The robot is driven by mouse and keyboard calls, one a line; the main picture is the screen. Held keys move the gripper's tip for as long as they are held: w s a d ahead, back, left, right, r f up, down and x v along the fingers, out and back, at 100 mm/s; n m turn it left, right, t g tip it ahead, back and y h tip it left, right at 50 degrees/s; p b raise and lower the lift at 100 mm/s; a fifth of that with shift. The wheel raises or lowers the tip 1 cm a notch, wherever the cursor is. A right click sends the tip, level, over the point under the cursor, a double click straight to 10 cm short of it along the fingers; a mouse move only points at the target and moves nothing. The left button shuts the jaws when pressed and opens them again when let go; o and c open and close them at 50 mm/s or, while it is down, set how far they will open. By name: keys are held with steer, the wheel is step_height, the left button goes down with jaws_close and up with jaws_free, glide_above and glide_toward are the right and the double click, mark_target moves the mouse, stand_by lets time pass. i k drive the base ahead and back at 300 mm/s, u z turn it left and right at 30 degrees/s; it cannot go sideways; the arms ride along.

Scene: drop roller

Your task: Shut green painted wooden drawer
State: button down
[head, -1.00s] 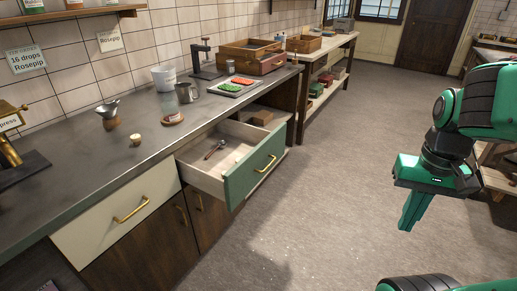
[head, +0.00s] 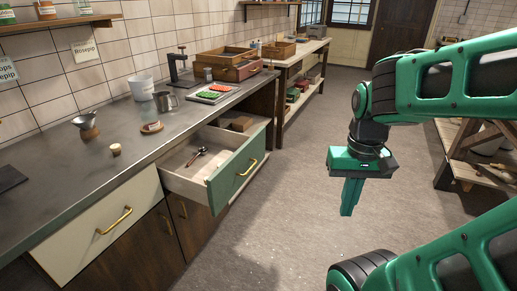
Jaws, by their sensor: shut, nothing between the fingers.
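The green painted wooden drawer (head: 233,183) is pulled out from the counter in the middle of the head view. It has a green front with a brass handle (head: 247,168) and pale wooden sides. A small dark utensil, perhaps a scoop or spoon (head: 197,155), lies inside it. My gripper (head: 348,212) points down over the floor to the right of the drawer, shut and empty. It is apart from the drawer front, with open floor showing between them.
A cream drawer (head: 97,236) with a brass handle is closed to the left. The dark countertop (head: 75,177) holds a jug (head: 165,101), a white bucket (head: 142,87) and a tray (head: 213,93). A wooden rack (head: 470,150) stands at the right. The floor (head: 285,215) between is clear.

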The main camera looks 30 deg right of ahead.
mark_target(241, 154)
steer(key=i, duration=0.9)
steer(key=z, duration=0.05)
